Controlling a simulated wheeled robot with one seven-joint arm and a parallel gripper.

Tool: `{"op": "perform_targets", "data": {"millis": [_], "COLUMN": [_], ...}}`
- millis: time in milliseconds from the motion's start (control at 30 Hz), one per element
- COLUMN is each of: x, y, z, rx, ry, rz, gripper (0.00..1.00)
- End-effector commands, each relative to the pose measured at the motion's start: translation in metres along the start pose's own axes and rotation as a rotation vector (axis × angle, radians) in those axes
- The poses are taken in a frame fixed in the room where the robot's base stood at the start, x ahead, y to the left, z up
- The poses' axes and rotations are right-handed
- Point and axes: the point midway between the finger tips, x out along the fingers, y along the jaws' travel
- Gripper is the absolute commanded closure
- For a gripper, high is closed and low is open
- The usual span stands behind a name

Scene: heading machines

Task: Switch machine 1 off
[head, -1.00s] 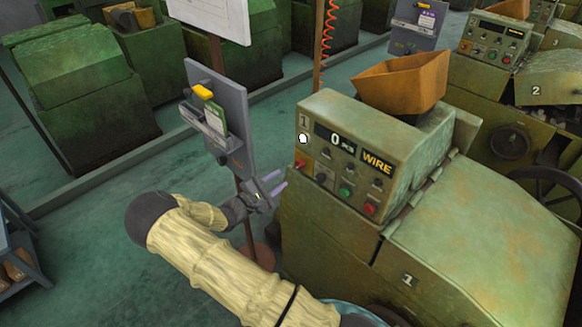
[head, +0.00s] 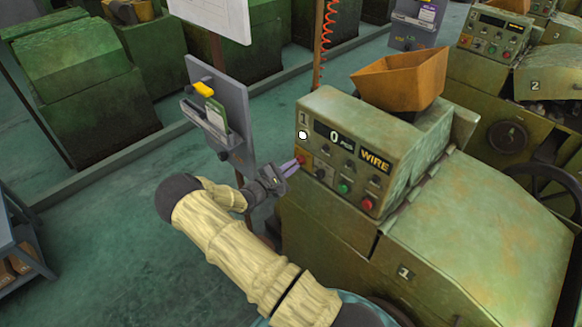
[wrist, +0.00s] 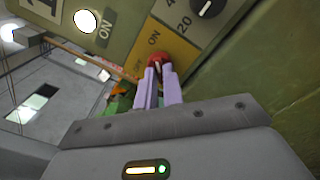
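Machine 1 (head: 330,215) is a worn green machine with a sloped control panel in the head view. Its red rotary switch (wrist: 157,62) sits on a yellow plate (wrist: 165,45) marked ON and OFF in the wrist view. My gripper (wrist: 160,72) has its two pale fingertips at the switch, close together on either side of its grip, and appears shut on it. The fingers hide the switch's lower part. In the head view my gripper (head: 298,163) meets the panel's left edge. A white lamp (wrist: 85,21) labelled ON is lit. The display (head: 334,136) reads 0 PCS.
A black dial (wrist: 207,6) sits close to the switch. A green button (head: 344,187) and a red button (head: 367,204) are farther right on the panel. A grey board on a post (head: 220,115) stands close behind my arm. An orange hopper (head: 400,80) tops the machine.

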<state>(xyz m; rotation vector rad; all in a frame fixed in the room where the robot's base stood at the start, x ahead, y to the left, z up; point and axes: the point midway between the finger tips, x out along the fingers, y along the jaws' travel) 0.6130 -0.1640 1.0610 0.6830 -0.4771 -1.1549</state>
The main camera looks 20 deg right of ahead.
Motion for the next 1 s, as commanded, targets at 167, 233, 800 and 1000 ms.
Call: {"op": "perform_targets", "data": {"millis": [167,233,800,1000], "x": [-0.0003,-0.0004,-0.0003,0.0001], "y": [-0.0005,-0.0006,-0.0013,-0.0009], "z": [-0.0001,-0.0002,-0.0012,-0.001], "rx": [-0.005,-0.013,-0.31,-0.497], "ry": [0.0,0.0,-0.002,-0.001], "rz": [-0.001,-0.001,-0.001,-0.001], "gripper": [1.0,1.0,1.0,1.0]}}
